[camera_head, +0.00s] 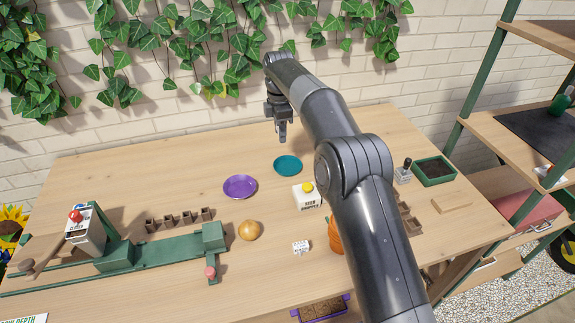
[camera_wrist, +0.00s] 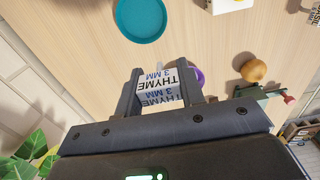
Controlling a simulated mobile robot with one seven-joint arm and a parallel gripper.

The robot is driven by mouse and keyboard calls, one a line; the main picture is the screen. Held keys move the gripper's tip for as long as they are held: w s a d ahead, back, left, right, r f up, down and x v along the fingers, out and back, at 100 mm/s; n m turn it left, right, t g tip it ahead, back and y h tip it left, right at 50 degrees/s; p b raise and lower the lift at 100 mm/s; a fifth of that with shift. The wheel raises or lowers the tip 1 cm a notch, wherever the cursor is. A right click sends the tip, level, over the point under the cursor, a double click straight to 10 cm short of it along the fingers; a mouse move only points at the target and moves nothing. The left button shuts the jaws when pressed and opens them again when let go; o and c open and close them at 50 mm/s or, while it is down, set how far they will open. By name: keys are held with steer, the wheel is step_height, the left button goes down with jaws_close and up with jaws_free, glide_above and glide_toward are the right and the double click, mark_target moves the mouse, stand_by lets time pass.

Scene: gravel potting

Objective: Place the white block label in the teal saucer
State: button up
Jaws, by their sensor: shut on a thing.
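My gripper (camera_wrist: 161,92) is shut on a white block label (camera_wrist: 158,88) in the wrist view. The block reads "THYME 3 MM" and sits between the fingertips. In the head view my gripper (camera_head: 283,135) hangs above the back of the table, just behind the teal saucer (camera_head: 288,166); the block is too small to make out there. The teal saucer is empty. In the wrist view the teal saucer (camera_wrist: 141,18) lies beyond the fingertips at the top, apart from the block.
A purple saucer (camera_head: 240,187) lies left of the teal one. A white box with a yellow knob (camera_head: 306,196) stands in front. Another white block label (camera_head: 300,247), an onion-like ball (camera_head: 249,230) and an orange pot (camera_head: 336,236) are nearer. The back left table is clear.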

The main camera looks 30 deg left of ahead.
glide_above(281, 175)
steer(key=f, duration=1.3)
steer(key=shift+w, duration=0.2)
steer(key=shift+f, duration=0.3)
steer(key=shift+f, duration=0.3)
steer(key=o, duration=1)
steer(key=shift+c, duration=0.2)
steer(key=shift+r, duration=0.1)
step_height(281, 175, up, 13)
